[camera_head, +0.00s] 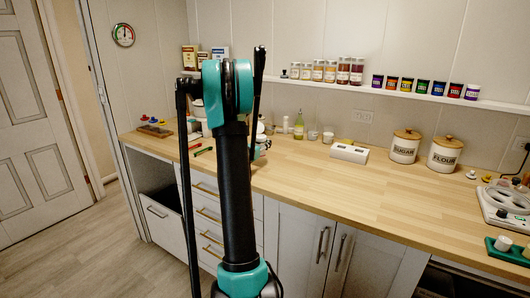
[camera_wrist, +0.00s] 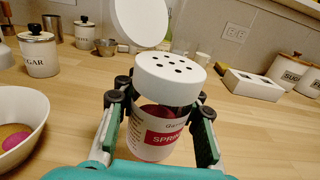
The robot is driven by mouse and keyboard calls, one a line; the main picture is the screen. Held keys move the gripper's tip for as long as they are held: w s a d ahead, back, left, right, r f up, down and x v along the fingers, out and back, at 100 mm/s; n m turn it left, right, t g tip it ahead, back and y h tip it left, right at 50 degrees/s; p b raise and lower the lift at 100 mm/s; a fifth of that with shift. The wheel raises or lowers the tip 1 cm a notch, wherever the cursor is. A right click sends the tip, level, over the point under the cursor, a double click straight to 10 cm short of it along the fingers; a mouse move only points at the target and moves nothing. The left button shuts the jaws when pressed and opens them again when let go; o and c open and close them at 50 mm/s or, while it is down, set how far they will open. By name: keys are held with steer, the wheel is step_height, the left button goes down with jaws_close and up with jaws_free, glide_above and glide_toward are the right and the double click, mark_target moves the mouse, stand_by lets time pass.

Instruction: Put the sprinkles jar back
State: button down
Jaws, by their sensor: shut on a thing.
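The sprinkles jar (camera_wrist: 158,136) is in the wrist view, upright with a slight tilt. It has a white cap with holes (camera_wrist: 171,78) and a pink-and-white label reading "SPRIN…". My gripper (camera_wrist: 160,112) is shut on it, one finger on each side of the jar body. I cannot tell whether its base touches the counter. In the head view my arm hides the jar and most of the gripper, over the left part of the wooden counter (camera_head: 330,180).
A white bowl (camera_wrist: 18,125) with pink and brown contents stands left of the jar. A white round-topped thing (camera_wrist: 140,22) is behind it. Sugar (camera_head: 404,146) and flour (camera_head: 445,154) canisters stand right. A wall shelf (camera_head: 430,97) holds several jars. The middle counter is clear.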

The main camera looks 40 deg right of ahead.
steer(key=shift+f, duration=2.15)
steer(key=shift+f, duration=0.15)
steer(key=c, duration=1)
jaws_free()
steer(key=v, duration=1.2)
